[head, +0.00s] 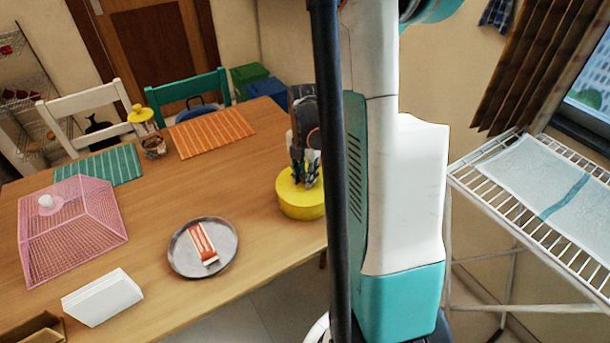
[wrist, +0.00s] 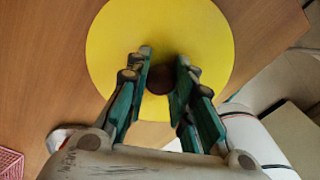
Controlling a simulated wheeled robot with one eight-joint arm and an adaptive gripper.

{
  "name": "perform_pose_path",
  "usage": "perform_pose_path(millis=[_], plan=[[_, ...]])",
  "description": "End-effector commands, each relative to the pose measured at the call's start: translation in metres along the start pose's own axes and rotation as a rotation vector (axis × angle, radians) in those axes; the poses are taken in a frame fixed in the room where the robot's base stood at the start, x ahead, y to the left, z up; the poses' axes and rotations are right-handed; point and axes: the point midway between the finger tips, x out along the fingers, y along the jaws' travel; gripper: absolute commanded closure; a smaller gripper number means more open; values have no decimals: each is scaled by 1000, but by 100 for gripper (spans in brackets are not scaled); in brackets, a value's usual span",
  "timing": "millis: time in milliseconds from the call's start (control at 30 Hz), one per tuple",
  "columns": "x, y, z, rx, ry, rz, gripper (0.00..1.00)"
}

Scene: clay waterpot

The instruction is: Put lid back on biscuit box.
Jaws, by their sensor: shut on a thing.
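A round yellow box (head: 302,208) stands at the right edge of the wooden table, partly hidden by my arm. Its flat yellow lid (wrist: 110,45) fills the middle of the wrist view, with a dark brown knob (wrist: 164,78) at its centre. My gripper (head: 304,182) points down over it. The fingers (wrist: 164,62) are closed around the knob from both sides. In the head view the yellow top and side look like one upright piece. I cannot make out a seam or gap between lid and box.
A round metal tray (head: 178,262) with a red-and-white packet (head: 203,243) lies left of the box. A pink mesh cover (head: 75,235), a white block (head: 103,297) and a yellow-topped jar (head: 141,116) stand farther left. A white wire rack (head: 500,205) stands right of my arm.

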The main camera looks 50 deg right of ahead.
Motion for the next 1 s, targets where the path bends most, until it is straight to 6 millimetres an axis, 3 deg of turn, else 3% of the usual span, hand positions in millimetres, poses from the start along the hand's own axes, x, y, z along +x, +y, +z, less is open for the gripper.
perform_pose_path(millis=[167, 200, 300, 533, 600, 667, 1000], plan=[[0, 0, 0, 0, 0, 0, 100], [0, 0, 0, 0, 0, 0, 71], [0, 0, 0, 0, 0, 0, 55], [0, 0, 0, 0, 0, 0, 55], [0, 0, 0, 0, 0, 0, 41], [0, 0, 0, 0, 0, 0, 35], [-1, 0, 0, 0, 0, 0, 35]])
